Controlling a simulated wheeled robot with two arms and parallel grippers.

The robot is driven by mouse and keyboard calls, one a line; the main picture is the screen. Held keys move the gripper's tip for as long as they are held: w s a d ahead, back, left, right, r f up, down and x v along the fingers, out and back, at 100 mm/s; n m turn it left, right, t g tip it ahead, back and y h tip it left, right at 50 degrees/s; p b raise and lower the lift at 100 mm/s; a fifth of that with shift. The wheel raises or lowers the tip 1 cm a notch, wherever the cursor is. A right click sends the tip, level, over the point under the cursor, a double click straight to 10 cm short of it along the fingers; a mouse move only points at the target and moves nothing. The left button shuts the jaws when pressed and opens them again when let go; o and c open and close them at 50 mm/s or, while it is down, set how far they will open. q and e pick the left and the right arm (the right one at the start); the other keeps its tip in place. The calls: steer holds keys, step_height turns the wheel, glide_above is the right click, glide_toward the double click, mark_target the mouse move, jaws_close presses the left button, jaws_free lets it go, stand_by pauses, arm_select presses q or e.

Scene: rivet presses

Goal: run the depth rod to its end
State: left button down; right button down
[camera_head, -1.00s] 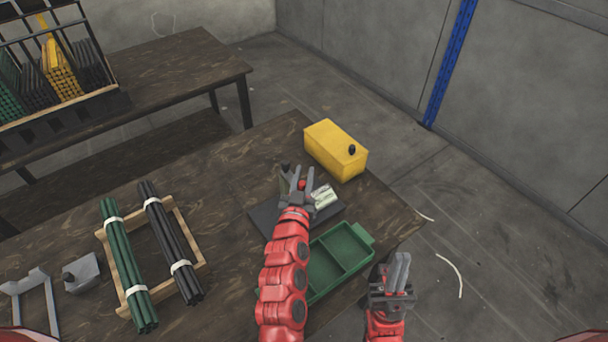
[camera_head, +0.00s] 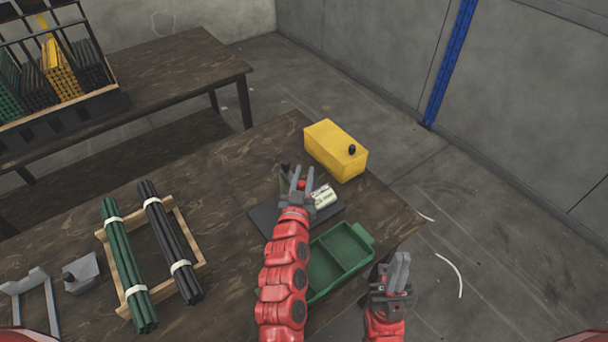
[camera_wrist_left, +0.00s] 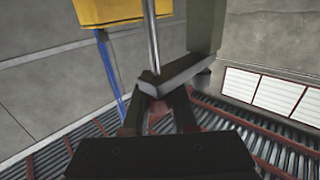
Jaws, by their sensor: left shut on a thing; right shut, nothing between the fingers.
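A rivet press stands on a dark base plate (camera_head: 331,212) on the wooden table. My left gripper (camera_head: 302,172) is at the press, in front of its grey-green body (camera_head: 284,180), which is partly hidden. In the left wrist view a thin silver rod (camera_wrist_left: 151,40) stands upright beside the grey-green body (camera_wrist_left: 203,28). A dark angled bar (camera_wrist_left: 183,73) meets the rod's lower end. My left fingers (camera_wrist_left: 155,95) converge there and are shut on a part at the rod's lower end; the exact contact is unclear. My right gripper (camera_head: 398,275) is shut and empty, near the table's right edge.
A yellow box (camera_head: 330,145) with a black knob stands just behind the press. A green tray (camera_head: 368,242) lies in front. A wooden rack (camera_head: 105,250) with green and black rod bundles is at left. A white labelled piece (camera_head: 325,196) sits right of my left gripper.

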arm_select(q)
step_height(320, 180, up, 3)
steer(key=shift+r+p, duration=0.15)
steer(key=shift+p, duration=0.9)
steer(key=c, duration=0.7)
jaws_free()
steer(key=shift+r, duration=0.1)
steer(key=shift+f, duration=0.2)
